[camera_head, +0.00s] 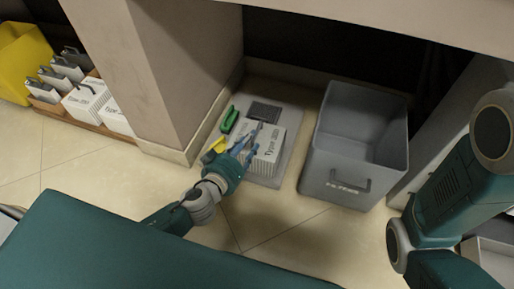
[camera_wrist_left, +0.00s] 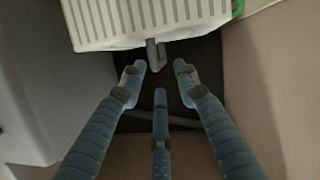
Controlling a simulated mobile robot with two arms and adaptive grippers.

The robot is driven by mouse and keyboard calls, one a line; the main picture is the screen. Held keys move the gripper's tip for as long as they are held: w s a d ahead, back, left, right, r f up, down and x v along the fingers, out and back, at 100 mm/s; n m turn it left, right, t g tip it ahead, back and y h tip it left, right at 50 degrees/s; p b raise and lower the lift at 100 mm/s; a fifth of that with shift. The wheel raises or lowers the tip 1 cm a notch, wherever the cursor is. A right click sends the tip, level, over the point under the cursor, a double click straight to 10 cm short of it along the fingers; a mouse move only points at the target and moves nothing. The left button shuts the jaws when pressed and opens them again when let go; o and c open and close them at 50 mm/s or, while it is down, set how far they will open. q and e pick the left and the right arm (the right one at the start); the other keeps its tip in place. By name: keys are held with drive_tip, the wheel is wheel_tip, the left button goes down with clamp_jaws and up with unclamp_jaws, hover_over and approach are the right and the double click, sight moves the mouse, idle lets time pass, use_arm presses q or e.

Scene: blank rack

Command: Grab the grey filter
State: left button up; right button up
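A pale grey-white filter box (camera_head: 268,143) with ribbed sides and "Type" lettering sits on a light grey board (camera_head: 290,108) on the floor. Its ribbed side (camera_wrist_left: 150,22) fills the top of the left wrist view, with a small metal handle (camera_wrist_left: 156,54) below it. My left gripper (camera_head: 249,143) is at the box's left side, partly covering it. In the left wrist view its three blue fingers (camera_wrist_left: 157,74) are spread with nothing between them, just short of the handle. Any contact cannot be told. My right gripper is out of view.
A grey open bin (camera_head: 345,186) stands to the right of the board. A dark flat grid (camera_head: 265,111), a green item (camera_head: 229,119) and a yellow item (camera_head: 218,146) lie by the box. A pillar (camera_head: 165,75) rises at left; several filters (camera_head: 88,98) stand beyond it.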

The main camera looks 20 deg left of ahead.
use_arm(q)
drive_tip(key=b+x, duration=0.1)
drive_tip(key=x, duration=0.3)
drive_tip(key=shift+w+f, duration=0.1)
drive_tip(key=shift+w, duration=0.15)
clamp_jaws()
